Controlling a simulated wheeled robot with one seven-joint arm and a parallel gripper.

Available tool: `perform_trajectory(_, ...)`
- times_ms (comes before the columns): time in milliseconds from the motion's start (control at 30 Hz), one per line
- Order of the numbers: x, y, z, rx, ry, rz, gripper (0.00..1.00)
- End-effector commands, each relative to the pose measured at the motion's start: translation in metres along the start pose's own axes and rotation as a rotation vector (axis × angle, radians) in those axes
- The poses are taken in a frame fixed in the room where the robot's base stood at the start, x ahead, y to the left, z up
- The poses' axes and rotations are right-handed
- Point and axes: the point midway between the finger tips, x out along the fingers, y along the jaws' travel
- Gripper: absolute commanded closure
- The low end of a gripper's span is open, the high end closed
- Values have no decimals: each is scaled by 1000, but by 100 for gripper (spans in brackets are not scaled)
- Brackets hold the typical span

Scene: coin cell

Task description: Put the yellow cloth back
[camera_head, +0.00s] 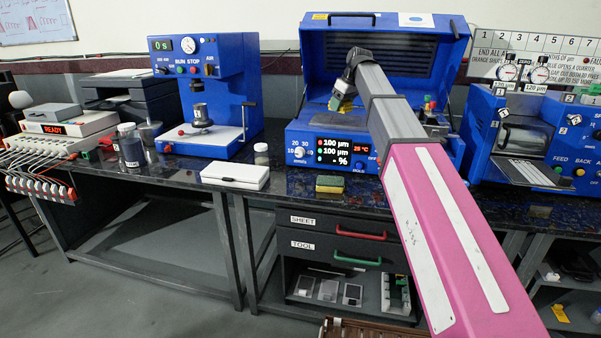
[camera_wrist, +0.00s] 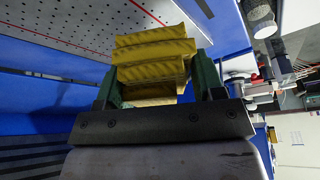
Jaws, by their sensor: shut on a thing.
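The yellow cloth (camera_wrist: 155,48) is a folded, ridged bundle in the wrist view. My gripper (camera_wrist: 156,80) has its two dark green fingers on either side of it and is shut on it. In the head view my gripper (camera_head: 342,97) is above the bed of the open blue machine (camera_head: 300,146), in front of its raised lid. Only a small yellowish bit shows at the fingertips there. The wrist view shows a perforated pale plate (camera_wrist: 75,22) with a red line beside the cloth. I cannot tell whether the cloth touches it.
A yellow and green sponge (camera_head: 330,184) lies on the dark bench in front of the machine. A white box (camera_head: 235,176) and small jar (camera_head: 261,154) are left of it. A blue press (camera_head: 203,85) stands left, another blue machine (camera_head: 520,140) right. The raised lid (camera_head: 325,50) closes off the back.

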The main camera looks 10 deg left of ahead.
Motion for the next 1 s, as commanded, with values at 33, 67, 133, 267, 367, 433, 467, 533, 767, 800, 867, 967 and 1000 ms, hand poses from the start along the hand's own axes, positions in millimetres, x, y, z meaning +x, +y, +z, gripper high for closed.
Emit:
perform_trajectory(33, 10, -28, 2, -33, -1, -16, 60)
perform_trajectory(67, 15, -41, 1, -53, -1, -24, 60)
perform_trajectory(133, 27, -72, 0, -100, -2, -45, 60)
perform_trajectory(267, 48, -129, 1, -185, -3, -82, 60)
perform_trajectory(367, 61, -173, 4, -252, -3, -110, 60)
perform_trajectory(433, 70, -203, 8, -299, -3, -130, 60)
perform_trajectory(467, 74, -216, 10, -319, -3, -140, 60)
perform_trajectory(533, 82, -246, 15, -364, -3, -160, 60)
perform_trajectory(767, 100, -320, 33, -486, -2, -211, 60)
perform_trajectory(800, 102, -329, 35, -500, -2, -217, 60)
perform_trajectory(867, 104, -339, 38, -518, -1, -225, 60)
perform_trajectory(967, 106, -349, 40, -536, -1, -233, 60)
perform_trajectory(1000, 108, -349, 40, -539, -1, -234, 60)
